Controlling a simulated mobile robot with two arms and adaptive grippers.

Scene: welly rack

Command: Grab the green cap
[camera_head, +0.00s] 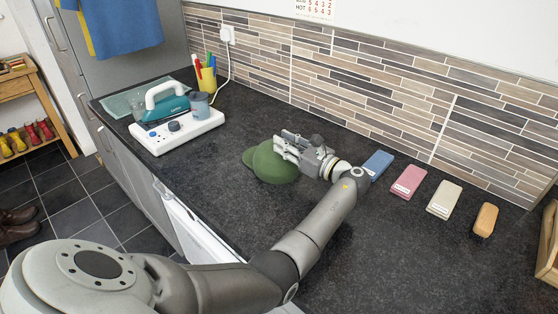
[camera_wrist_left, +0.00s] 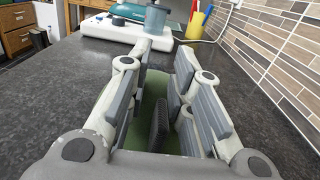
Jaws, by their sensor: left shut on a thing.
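The green cap (camera_head: 268,166) rests on the dark worktop in the head view, near the middle. My left gripper (camera_head: 285,150) reaches over it from the right and is shut on it. In the left wrist view, the green of the cap (camera_wrist_left: 140,137) shows between and below the fingers of the left gripper (camera_wrist_left: 168,90), which hide much of it. I cannot tell exactly which part of the cap the fingers pinch. My right gripper is not in either view.
A white steam station with a teal iron (camera_head: 165,103) stands at the back left, with a yellow pen cup (camera_head: 206,79) behind. Blue (camera_head: 378,163), pink (camera_head: 408,181) and cream (camera_head: 444,199) blocks and an orange brush (camera_head: 486,219) line the right. The front worktop is clear.

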